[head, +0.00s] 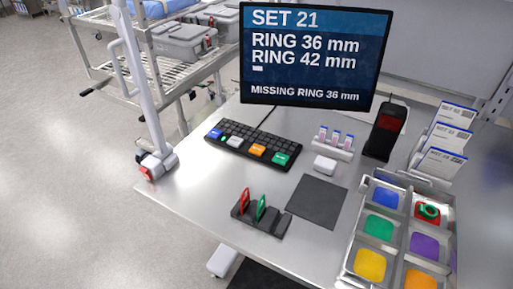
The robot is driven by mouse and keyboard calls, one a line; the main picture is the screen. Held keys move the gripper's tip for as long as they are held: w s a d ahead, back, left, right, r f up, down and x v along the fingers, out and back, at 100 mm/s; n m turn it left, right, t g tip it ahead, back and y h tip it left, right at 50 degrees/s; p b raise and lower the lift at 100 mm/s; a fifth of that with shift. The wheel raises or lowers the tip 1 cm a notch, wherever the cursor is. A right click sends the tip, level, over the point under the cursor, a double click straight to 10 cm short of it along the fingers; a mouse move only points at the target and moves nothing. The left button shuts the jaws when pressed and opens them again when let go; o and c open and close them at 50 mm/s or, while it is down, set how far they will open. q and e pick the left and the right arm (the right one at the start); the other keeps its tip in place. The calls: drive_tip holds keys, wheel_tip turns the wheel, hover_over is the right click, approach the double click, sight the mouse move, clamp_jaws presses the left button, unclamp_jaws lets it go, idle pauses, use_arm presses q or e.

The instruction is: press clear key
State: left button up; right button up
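A black keyboard (250,145) lies on the steel table below the screen. It has a blue key (216,134) at its left, a whitish key (234,141), an orange key (257,150) and a green key (280,158) at its right. The key labels are too small to read, so I cannot tell which is the clear key. The screen (314,55) reads SET 21, RING 36 mm, RING 42 mm and MISSING RING 36 mm. Neither of my grippers is in view.
A rack (258,220) holds a red and a green tag beside a dark mat (317,202). A tray (349,262) of coloured compartments holds a green ring (429,211). A black handheld device (385,131) stands right. A white post (140,80) rises at the left table edge.

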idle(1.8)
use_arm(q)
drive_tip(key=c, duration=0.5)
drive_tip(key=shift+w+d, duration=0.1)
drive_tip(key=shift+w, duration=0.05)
